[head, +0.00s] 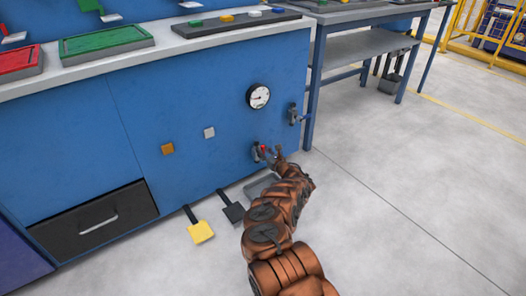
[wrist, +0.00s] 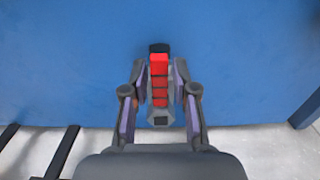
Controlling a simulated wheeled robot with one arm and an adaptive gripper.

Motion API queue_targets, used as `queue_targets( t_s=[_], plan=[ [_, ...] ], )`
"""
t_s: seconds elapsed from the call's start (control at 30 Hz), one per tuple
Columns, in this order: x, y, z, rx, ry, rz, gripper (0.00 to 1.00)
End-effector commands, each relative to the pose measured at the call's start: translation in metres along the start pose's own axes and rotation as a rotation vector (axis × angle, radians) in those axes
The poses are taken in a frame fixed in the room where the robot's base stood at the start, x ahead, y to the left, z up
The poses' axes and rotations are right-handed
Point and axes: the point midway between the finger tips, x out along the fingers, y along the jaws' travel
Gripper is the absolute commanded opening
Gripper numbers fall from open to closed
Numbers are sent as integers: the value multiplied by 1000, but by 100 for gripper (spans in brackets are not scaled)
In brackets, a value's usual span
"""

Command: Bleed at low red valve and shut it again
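The low red valve (head: 263,150) is on the blue cabinet front, below the gauge, close to the floor. In the wrist view its red lever (wrist: 159,64) and grey body (wrist: 160,120) run down the middle of the picture. My gripper (wrist: 160,75) faces the cabinet with one finger on each side of the valve. Its fingers are apart, with a narrow gap visible between them and the lever. In the head view my gripper (head: 273,156) is at the valve, and its fingertips are too small to judge contact.
A round gauge (head: 259,95) is above the valve, and another valve (head: 293,115) is at the cabinet's right edge. A grey tray (head: 258,187) lies on the floor below, partly behind my arm. Black (head: 233,212) and yellow (head: 201,231) pedals stick out left. The floor at right is clear.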

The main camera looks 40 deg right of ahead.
Motion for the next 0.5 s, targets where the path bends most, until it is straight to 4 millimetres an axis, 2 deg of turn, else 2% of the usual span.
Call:
queue_targets(
  t_s=[0.1, 0.5],
  plan=[
    [1, 0, 1, 0, -2, 1, 41],
    [-2, 1, 2, 1, -3, 1, 41]
  ],
)
